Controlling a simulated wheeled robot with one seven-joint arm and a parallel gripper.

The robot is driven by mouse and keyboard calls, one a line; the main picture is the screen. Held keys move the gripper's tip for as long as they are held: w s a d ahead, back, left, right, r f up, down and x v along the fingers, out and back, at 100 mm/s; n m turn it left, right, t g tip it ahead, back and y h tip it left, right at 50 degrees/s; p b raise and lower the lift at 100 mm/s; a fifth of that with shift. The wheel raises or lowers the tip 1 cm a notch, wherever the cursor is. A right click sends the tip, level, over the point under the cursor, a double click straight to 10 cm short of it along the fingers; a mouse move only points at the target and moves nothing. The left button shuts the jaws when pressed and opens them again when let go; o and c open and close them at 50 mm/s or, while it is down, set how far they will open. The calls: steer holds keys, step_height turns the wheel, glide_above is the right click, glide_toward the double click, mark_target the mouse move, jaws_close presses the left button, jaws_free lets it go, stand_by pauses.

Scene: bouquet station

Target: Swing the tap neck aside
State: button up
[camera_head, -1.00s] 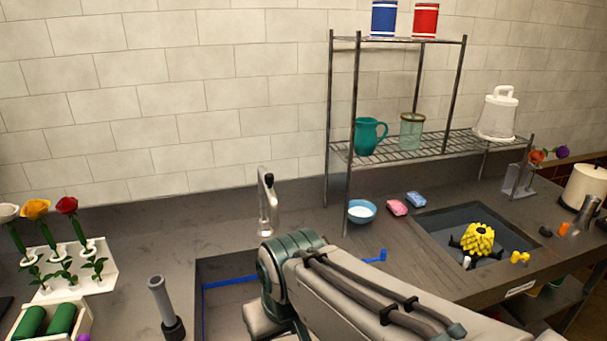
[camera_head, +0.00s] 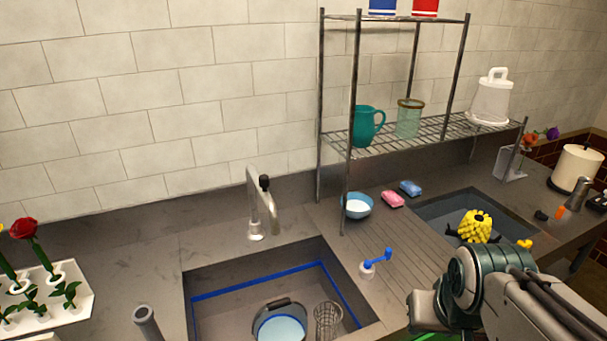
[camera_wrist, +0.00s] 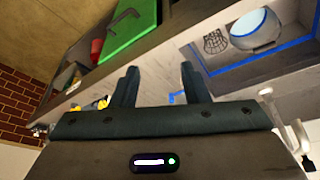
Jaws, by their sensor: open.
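The chrome tap (camera_head: 256,218) stands behind the sink (camera_head: 232,272). Its curved tap neck (camera_head: 273,212) points forward and slightly right, toward the basin, with a black knob near the top. In the wrist view the tap (camera_wrist: 268,106) shows at the right, beside my gripper and apart from it. My gripper (camera_wrist: 160,85) is open, with nothing between its two dark fingers. In the head view my arm is at the lower right, well right of the tap, and I cannot make out the fingers there.
The sink holds a bucket (camera_head: 280,325) and a wire basket (camera_head: 328,320). A small blue-handled thing (camera_head: 375,262) stands right of the basin. A blue bowl (camera_head: 357,206), sponges (camera_head: 392,199) and a wire rack (camera_head: 350,170) are behind. A grey upright cylinder (camera_head: 147,322) stands at left.

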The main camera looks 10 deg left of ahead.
steer(key=w+a+t+b, duration=0.3)
steer(key=w, duration=0.3)
steer(key=n+t+y+b, duration=0.7)
steer(key=t+y+b, duration=0.1)
steer(key=y+b, duration=0.2)
glide_toward(266, 183)
steer(key=x, duration=1.1)
steer(key=shift+c, duration=0.3)
jaws_close()
